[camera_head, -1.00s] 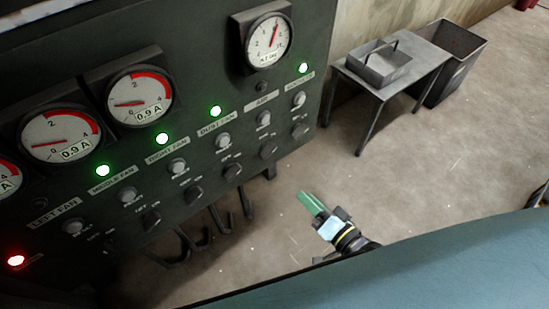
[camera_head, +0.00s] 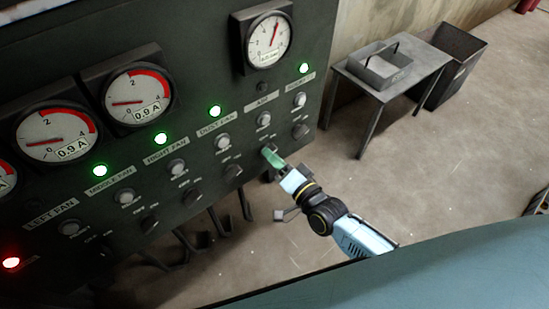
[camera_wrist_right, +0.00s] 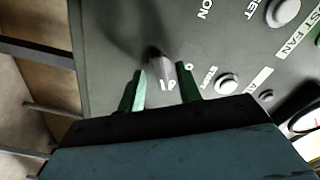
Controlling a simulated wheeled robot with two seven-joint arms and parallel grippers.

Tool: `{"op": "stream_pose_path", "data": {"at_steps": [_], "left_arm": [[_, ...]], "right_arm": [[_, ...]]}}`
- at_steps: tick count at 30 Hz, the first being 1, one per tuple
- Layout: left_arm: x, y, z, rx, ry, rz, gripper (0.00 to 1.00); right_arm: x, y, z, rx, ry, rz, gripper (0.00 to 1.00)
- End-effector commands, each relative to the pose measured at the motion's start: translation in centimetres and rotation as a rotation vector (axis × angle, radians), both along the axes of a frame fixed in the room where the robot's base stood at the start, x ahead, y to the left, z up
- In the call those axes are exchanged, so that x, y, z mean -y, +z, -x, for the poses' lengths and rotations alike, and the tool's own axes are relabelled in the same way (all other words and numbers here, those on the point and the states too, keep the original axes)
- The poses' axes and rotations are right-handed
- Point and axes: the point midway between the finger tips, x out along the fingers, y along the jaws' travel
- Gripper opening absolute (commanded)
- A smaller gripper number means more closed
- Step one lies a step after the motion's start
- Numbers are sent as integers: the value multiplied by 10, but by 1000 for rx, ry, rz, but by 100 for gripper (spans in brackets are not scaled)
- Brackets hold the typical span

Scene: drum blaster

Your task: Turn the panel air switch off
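The dark control panel (camera_head: 200,95) fills the left of the head view. Its AIR column has a label (camera_head: 262,101), an unlit lamp and a round button (camera_head: 264,120). My right gripper (camera_head: 271,157), with green fingers, is at the switch below that button and hides it in the head view. In the right wrist view the dark switch knob (camera_wrist_right: 158,66) sits between the tips of my open right gripper (camera_wrist_right: 163,84). A gap shows on the right. My left gripper is not in view.
Neighbouring knobs (camera_head: 233,172) and (camera_head: 300,131) sit close on either side. Bent dark levers (camera_head: 225,217) hang below the panel. A metal table (camera_head: 395,75) with a tray and a bin (camera_head: 458,60) stand at the right. The floor between is clear.

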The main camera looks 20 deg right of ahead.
Motion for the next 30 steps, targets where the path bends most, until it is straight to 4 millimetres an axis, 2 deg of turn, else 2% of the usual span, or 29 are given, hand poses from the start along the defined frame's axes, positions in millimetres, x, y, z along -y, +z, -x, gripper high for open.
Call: {"op": "stream_pose_path", "data": {"at_steps": [10, 18, 30], "left_arm": [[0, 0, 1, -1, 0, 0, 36], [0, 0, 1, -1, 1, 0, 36], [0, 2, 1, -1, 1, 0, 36]], "right_arm": [[-1, 0, -4, -1, -1, 0, 35], [-1, 0, -4, -1, -1, 0, 0], [-1, 0, -4, 14, -1, 40, 0]]}}
